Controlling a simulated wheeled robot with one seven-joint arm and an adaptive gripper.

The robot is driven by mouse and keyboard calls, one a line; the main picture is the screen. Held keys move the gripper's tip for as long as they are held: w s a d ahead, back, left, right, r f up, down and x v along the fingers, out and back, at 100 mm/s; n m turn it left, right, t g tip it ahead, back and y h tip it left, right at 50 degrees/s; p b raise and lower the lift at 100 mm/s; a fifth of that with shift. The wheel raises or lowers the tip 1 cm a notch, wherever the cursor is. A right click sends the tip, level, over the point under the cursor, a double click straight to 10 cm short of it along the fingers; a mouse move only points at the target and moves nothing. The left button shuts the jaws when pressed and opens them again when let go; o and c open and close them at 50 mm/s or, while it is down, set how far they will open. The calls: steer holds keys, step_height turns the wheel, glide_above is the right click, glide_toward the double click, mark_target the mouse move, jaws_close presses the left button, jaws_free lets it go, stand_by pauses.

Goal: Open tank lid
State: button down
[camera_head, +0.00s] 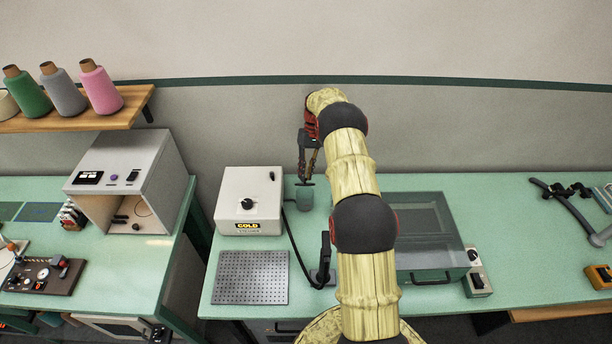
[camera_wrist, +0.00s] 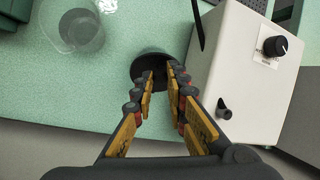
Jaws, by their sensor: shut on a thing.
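My gripper (camera_head: 305,180) is at the right of the white box, pointing down. In the wrist view its fingertips (camera_wrist: 161,82) are closed on the top of a dark round lid (camera_wrist: 148,66). In the head view the lid (camera_head: 306,184) shows as a small disc at the fingertips, over a small translucent tank (camera_head: 304,200). From these views I cannot tell whether the lid touches the rim. A clear round vessel (camera_wrist: 80,30) stands at the upper left of the wrist view, apart from the lid in the picture.
The white box (camera_head: 250,190) with a black knob stands close to my gripper; it also fills the right of the wrist view (camera_wrist: 225,75). A perforated plate (camera_head: 250,278), a black cable (camera_head: 296,245) and a clear-lidded case (camera_head: 430,230) share the green table (camera_head: 520,215).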

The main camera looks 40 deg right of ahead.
steer(key=shift+w+d, duration=0.15)
steer(key=shift+w, duration=0.1)
stand_by(0.3)
steer(key=c, duration=1.7)
jaws_free()
steer(key=shift+c, duration=0.2)
steer(key=shift+r, duration=0.1)
step_height(320, 180, up, 10)
